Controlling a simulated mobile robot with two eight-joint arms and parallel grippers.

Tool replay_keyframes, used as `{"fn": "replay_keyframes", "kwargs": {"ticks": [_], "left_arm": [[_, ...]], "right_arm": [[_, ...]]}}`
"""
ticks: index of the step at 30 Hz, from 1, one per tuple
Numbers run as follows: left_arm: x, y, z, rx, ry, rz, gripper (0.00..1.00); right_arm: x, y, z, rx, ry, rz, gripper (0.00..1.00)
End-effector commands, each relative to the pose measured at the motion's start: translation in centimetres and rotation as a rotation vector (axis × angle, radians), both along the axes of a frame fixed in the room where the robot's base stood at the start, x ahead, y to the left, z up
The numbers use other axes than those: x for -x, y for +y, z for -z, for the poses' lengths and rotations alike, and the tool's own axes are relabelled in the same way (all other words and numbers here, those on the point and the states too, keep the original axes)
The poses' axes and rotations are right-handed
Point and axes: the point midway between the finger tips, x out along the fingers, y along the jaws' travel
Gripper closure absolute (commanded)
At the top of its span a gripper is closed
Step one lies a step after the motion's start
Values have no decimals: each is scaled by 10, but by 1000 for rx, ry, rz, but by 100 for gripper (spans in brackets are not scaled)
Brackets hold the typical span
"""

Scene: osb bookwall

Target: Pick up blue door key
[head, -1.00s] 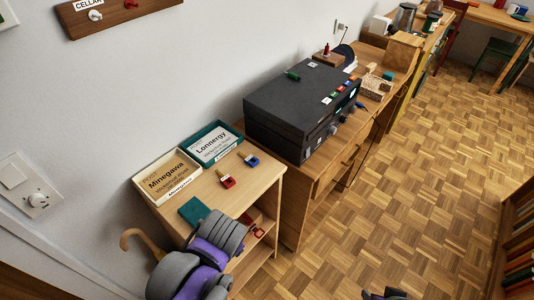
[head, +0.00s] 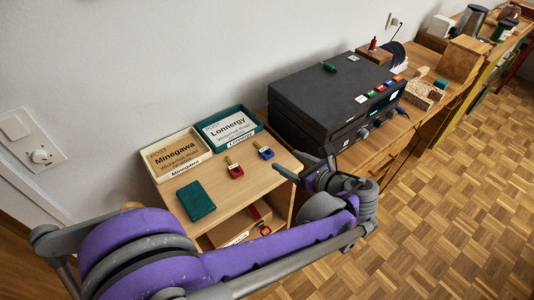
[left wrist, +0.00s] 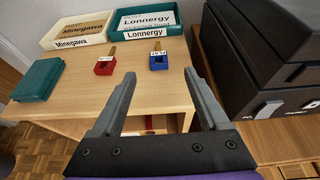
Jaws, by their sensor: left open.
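The blue door key (head: 265,153), a blue block-like tag with a brass shank, lies on the small wooden shelf's top near its right edge. It also shows in the left wrist view (left wrist: 158,63), with a white label, just beyond the fingertips and roughly between them. My left gripper (head: 304,167) is open and empty at the right edge of the shelf top, apart from the key. In the left wrist view, its two grey fingers (left wrist: 160,74) point toward the key. My right gripper is not in view.
A red-tagged key (head: 235,170) lies left of the blue one. A teal book (head: 196,201) and two letter trays, cream (head: 180,155) and teal (head: 229,128), share the shelf top (head: 225,185). A black device (head: 335,98) stands close on the right.

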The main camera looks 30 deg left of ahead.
Motion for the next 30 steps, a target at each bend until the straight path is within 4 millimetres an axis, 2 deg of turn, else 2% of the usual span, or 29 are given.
{"fn": "replay_keyframes", "kwargs": {"ticks": [3,6,13,21,30], "left_arm": [[-6,20,8,0,0,-7,22],[-11,31,14,1,-1,-5,22],[-17,46,22,3,-2,-3,22],[-28,78,39,3,-2,-4,22],[-30,82,41,4,-3,-1,22]], "right_arm": [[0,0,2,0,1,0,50],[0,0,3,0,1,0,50],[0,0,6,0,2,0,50],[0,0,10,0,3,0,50],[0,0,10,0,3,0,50]]}}
